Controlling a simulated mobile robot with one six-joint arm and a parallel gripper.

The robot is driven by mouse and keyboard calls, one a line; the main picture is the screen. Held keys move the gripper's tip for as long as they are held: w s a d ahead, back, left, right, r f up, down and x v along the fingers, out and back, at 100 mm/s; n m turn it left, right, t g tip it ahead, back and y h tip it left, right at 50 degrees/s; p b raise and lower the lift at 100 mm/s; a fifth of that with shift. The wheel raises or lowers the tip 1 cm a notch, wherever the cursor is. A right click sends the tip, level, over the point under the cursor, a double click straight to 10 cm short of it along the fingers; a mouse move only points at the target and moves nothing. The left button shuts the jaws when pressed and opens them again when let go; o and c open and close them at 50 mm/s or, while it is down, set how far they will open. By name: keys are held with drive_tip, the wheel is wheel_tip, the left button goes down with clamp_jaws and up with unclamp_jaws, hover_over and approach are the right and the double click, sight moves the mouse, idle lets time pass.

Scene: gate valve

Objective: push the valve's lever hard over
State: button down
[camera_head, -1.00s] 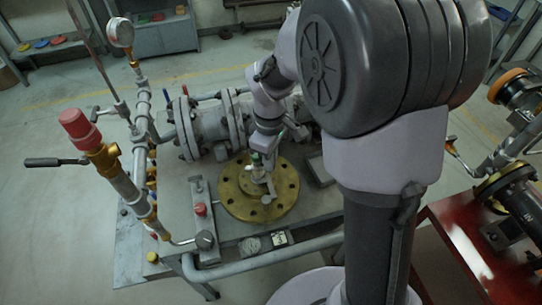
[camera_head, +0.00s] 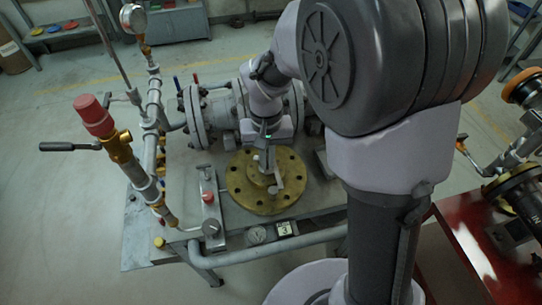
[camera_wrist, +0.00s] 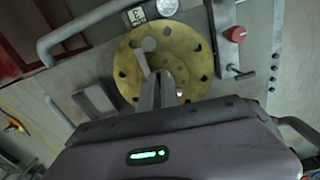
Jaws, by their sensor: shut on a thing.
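The valve's lever (camera_head: 276,181) is a small pale grey bar on top of the round brass flange (camera_head: 238,186), which has a ring of bolt holes. In the wrist view the lever (camera_wrist: 148,50) runs from a round knob end toward my fingertips, over the flange (camera_wrist: 195,52). My gripper (camera_head: 267,160) comes down over the flange from behind. Its narrow fingers (camera_wrist: 166,82) are close together and shut on the lever's near part. The exact grip is small and partly hidden by the fingers.
Grey flanged piping (camera_head: 197,118) stands behind the brass flange. A red-capped relief valve (camera_head: 94,115) and a gauge (camera_head: 132,17) rise at the left. A bar with a red knob (camera_wrist: 235,34) lies beside the flange. A grey rail (camera_head: 270,250) runs along the front.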

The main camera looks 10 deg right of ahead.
drive_tip(key=m, duration=0.1)
drive_tip(key=a+m, duration=0.1)
drive_tip(key=shift+m, duration=0.4)
drive_tip(key=shift+w+a+m, duration=0.2)
drive_tip(key=shift+a+m, duration=0.05)
drive_tip(key=shift+m, duration=0.6)
drive_tip(key=shift+w+a+m, duration=0.15)
drive_tip(key=shift+a+m, duration=0.05)
drive_tip(key=shift+m, duration=0.65)
drive_tip(key=c, duration=1.6)
unclamp_jaws()
wheel_tip(320, 180, up, 17)
drive_tip(key=p, duration=0.6)
drive_tip(key=shift+r, duration=0.2)
